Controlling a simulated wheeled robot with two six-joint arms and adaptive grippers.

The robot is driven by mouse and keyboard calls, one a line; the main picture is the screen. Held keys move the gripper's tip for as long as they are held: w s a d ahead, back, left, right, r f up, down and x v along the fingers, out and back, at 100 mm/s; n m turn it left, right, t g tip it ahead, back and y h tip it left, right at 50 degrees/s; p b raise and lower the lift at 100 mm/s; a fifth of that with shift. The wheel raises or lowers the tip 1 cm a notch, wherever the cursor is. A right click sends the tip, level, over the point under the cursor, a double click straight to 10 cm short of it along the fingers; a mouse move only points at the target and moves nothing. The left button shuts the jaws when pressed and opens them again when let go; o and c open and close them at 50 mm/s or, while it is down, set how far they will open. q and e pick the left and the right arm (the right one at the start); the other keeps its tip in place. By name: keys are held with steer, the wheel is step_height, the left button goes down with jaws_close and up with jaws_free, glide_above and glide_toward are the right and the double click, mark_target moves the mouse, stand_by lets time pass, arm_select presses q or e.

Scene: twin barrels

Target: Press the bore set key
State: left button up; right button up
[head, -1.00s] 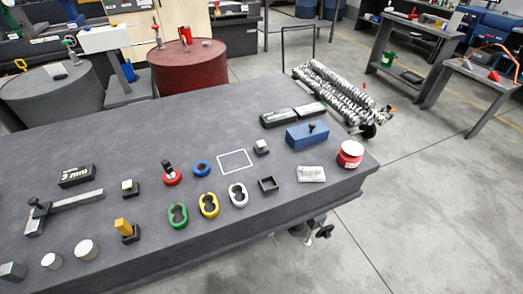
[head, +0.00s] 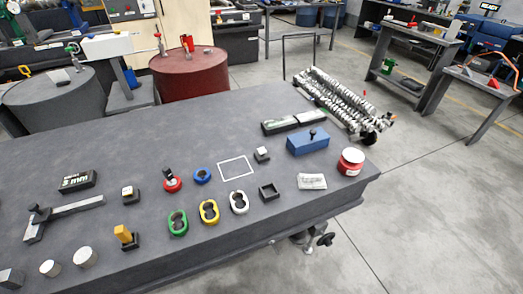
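I cannot tell for certain which item is the bore set key. A small pale-topped black block (head: 130,194) stands on the grey table (head: 300,232), and a similar one (head: 262,155) stands beyond the white square outline. A black block with white lettering ending in "mm" (head: 77,181) lies at the left, above a long grey caliper-like tool (head: 65,215). A yellow block on a black base (head: 125,236) stands near the front. Neither of my grippers is in view.
Green (head: 178,222), yellow (head: 209,211) and white (head: 239,201) rings lie mid-table. A blue box (head: 307,141) and red jar (head: 350,161) stand at the right. A grey barrel (head: 58,103) and red barrel (head: 190,72) stand behind the table.

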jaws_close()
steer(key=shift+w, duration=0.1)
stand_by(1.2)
